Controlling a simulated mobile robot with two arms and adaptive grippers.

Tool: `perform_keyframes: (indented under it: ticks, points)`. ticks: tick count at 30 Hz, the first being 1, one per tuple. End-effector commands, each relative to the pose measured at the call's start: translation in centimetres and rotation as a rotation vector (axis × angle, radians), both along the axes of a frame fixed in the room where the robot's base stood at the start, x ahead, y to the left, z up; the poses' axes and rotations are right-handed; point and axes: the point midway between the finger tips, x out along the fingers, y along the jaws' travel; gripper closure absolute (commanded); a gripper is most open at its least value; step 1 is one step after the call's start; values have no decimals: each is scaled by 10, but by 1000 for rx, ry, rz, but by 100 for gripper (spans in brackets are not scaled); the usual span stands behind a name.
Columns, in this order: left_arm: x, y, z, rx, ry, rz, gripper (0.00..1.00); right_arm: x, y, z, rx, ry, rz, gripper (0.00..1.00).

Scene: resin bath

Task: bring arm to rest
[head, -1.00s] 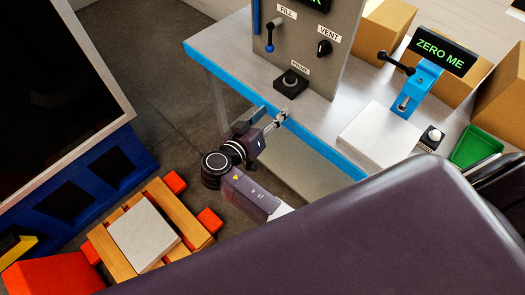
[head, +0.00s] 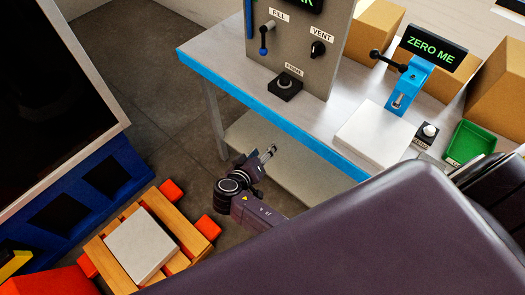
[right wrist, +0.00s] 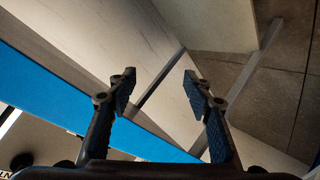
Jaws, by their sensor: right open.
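My right gripper (head: 266,156) is in the middle of the head view, in front of the workbench's blue front edge (head: 262,108) and apart from it in the picture. In the right wrist view the right gripper (right wrist: 160,88) has its two fingers spread wide, with nothing between them. Beyond the fingers in that view are the blue edge strip (right wrist: 60,98) and the grey floor (right wrist: 255,90). My left gripper is not in view.
The workbench (head: 225,52) bears a grey panel (head: 290,42), a black button box (head: 288,86), a white plate (head: 372,134), a blue stand (head: 410,85) and a green bin (head: 472,142). A wooden pallet (head: 178,222) with a grey slab (head: 141,244) lies lower left. Floor shows between.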

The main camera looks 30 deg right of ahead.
Motion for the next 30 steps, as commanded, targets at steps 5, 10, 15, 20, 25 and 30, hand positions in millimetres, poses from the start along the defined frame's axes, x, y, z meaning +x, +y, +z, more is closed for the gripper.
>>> perform_keyframes:
  ticks: [5,10,15,20,25,30]
  points:
    - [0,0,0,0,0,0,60,0,0,0,0,0,0,54]
    - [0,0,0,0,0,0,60,0,0,0,0,0,0,54]
    - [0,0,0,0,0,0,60,-1,0,-4,2,9,4,54]
    - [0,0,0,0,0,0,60,-22,1,-53,34,134,67,54]
    - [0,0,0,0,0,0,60,-86,9,-157,144,388,205,54]
    - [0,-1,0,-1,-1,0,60,-180,16,-249,305,600,323,54]
